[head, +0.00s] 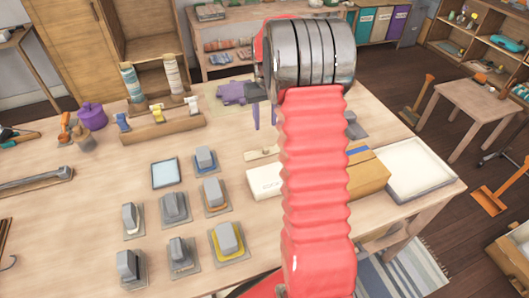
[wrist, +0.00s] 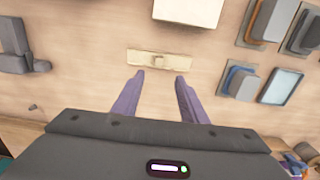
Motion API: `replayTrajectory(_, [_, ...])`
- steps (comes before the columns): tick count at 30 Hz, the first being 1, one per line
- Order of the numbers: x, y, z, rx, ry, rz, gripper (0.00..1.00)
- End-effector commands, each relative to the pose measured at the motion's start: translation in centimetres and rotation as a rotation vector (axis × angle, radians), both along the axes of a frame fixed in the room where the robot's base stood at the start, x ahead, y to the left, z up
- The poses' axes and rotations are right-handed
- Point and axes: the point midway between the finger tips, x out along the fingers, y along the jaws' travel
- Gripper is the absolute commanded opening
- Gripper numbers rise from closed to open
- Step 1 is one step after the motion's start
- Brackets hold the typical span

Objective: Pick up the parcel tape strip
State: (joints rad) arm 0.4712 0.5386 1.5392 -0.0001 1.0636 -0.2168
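A flat tan strip with a small raised block at its middle, likely the parcel tape strip (wrist: 138,55), lies on the wooden table. In the head view the strip (head: 256,155) lies behind the white box, partly hidden by my red arm. My gripper (wrist: 160,76) has two purple fingers, spread apart with nothing between them. In the wrist view the fingertips are just short of the strip, one toward each side of its block. In the head view my gripper (head: 265,122) hangs above the table, behind the strip.
A white box (head: 265,181) lies close in front of the strip. Several grey-handled blocks on square plates (head: 228,241) and a pale blue pad (head: 165,173) stand to the left. A cardboard box (head: 368,175) and white tray (head: 416,168) are to the right.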

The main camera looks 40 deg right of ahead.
Motion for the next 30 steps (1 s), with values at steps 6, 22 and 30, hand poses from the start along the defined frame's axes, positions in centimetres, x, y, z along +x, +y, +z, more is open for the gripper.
replayTrajectory(6, [-0.1,0.0,-3.4,0.002,0.003,0.000,0.39])
replayTrajectory(22, [0.0,0.0,-7.3,0.000,0.000,0.000,0.39])
replayTrajectory(30, [0.0,0.0,-8.1,0.000,0.001,0.000,0.39])
